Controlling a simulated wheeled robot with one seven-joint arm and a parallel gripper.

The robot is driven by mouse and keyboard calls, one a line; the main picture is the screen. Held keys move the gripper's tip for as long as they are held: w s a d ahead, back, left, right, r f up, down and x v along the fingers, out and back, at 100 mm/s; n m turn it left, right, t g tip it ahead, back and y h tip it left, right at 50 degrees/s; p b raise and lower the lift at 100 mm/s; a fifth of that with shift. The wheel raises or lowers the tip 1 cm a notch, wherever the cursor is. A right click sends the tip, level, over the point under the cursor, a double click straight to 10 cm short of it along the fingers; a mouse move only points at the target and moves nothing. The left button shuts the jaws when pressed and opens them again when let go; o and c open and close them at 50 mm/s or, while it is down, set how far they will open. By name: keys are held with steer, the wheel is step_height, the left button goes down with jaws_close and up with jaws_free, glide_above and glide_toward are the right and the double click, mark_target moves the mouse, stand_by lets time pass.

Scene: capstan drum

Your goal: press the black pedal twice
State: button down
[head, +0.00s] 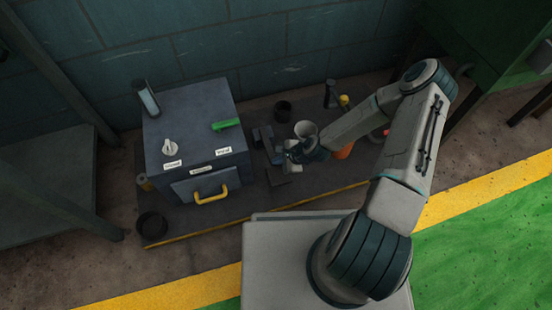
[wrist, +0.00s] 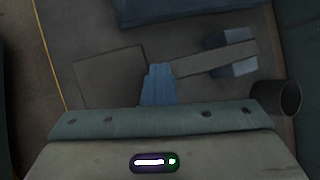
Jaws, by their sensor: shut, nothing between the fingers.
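The black pedal shows in the head view as a dark flat plate (head: 278,179) low on the platform, right of the cabinet. In the wrist view its plate (wrist: 108,76) lies left of the fingers, and a flat bar (wrist: 205,60) runs right from behind them to a blue-grey block (wrist: 232,62). My gripper (head: 287,152) is over this area, just wall-side of the plate. In the wrist view my gripper (wrist: 158,72) is shut and empty, its fingertips overlapping the gap between plate and bar. I cannot tell whether they touch the pedal.
The grey cabinet (head: 190,120) has a yellow handle (head: 210,195) and a green lever (head: 227,124). A light bucket (head: 305,130) and an orange object (head: 343,151) stand near my arm.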

steer(key=shift+s+f+b, duration=0.35)
steer(key=shift+s+f, duration=0.15)
steer(key=shift+f, duration=0.3)
stand_by(0.7)
steer(key=shift+w+a+r+p, duration=0.1)
steer(key=shift+w+r+p, duration=0.15)
steer(key=shift+r+p, duration=1.15)
steer(key=shift+w+r+p, duration=0.2)
steer(key=shift+r+p, duration=0.85)
steer(key=shift+r, duration=0.55)
steer(key=shift+w+r, duration=0.2)
steer(key=shift+w+r, duration=0.1)
steer(key=shift+r, duration=0.05)
steer(key=r+p, duration=0.2)
steer(key=w+r+p, duration=0.1)
steer(key=r+p, duration=0.1)
steer(key=shift+a+r, duration=0.15)
steer(key=shift+r, duration=0.2)
